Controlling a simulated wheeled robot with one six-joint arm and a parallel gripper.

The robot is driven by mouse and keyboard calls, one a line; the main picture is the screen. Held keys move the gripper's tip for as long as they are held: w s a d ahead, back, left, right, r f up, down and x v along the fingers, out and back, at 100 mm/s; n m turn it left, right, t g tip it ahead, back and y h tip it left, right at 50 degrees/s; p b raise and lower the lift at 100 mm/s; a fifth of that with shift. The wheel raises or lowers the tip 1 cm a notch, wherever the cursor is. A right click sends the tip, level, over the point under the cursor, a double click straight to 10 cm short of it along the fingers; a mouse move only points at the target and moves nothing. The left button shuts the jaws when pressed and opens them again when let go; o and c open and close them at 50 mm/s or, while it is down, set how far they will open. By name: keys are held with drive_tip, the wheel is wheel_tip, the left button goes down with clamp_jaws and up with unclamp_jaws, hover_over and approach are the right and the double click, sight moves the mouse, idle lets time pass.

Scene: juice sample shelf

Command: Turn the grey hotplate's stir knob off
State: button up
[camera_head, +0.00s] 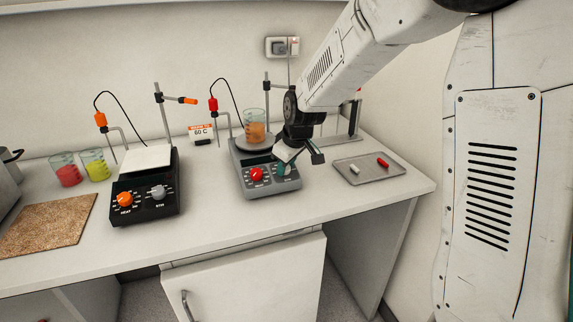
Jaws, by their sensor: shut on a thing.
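The grey hotplate (268,188) stands on the bench right of centre, with a beaker of orange liquid (255,128) on its round plate. Its red knob (256,174) shows at the left of the front panel. My gripper (284,168) reaches down to the right side of that panel, where the stir knob sits. It is shut on the stir knob, which its fingers hide, so I cannot tell where the knob points.
A black hotplate (146,204) with an orange and a grey knob stands to the left. Beakers of red (68,174) and yellow-green liquid (95,167) stand farther left, behind a brown mat (48,225). A metal tray (370,174) with two small bars lies right of my gripper.

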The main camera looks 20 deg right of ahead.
idle(0.4)
drive_tip(key=o, duration=1)
drive_tip(key=shift+c, duration=0.2)
drive_tip(key=v, duration=0.7)
drive_tip(key=shift+s+r, duration=0.2)
drive_tip(key=shift+r, duration=0.2)
drive_tip(key=s+d+r+m+g, duration=0.1)
drive_tip(key=s+m, duration=0.2)
drive_tip(key=s, duration=1.4)
drive_tip(key=s+d+r+m+g, duration=0.1)
drive_tip(key=s+r+m+g, duration=0.1)
drive_tip(key=s, duration=1.5)
drive_tip(key=shift+s+d+r+m+h, duration=0.25)
drive_tip(key=shift+s+r+m+h, duration=0.15)
drive_tip(key=shift+m, duration=0.5)
